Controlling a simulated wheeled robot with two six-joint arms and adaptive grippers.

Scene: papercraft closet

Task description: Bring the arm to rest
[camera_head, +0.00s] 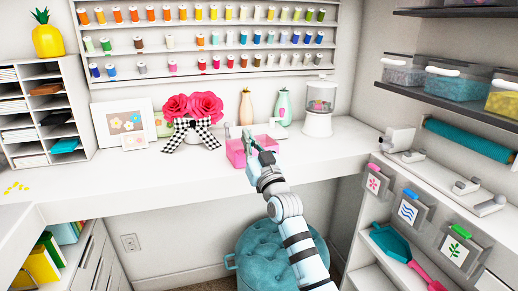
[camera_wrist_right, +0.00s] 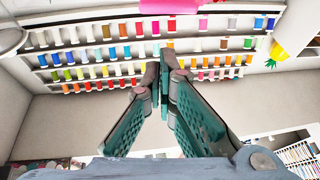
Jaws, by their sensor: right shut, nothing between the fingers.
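My right gripper (camera_head: 249,142) is raised over the white desk (camera_head: 350,148), its arm coming up from the lower right past the desk's front edge. In the head view its tip overlaps a pink translucent box (camera_head: 236,155) on the desk; I cannot tell the gap between them. In the right wrist view the gripper (camera_wrist_right: 163,70) shows its two green fingers with the tips close together and nothing held. My left gripper is not in view.
Red flowers (camera_head: 193,107) in a bowed pot, two vases and a white dispenser (camera_head: 319,105) stand along the back of the desk. Thread spools (camera_head: 200,40) line the wall. A teal stool (camera_head: 275,258) is under the desk. Shelves (camera_head: 440,90) stand at right.

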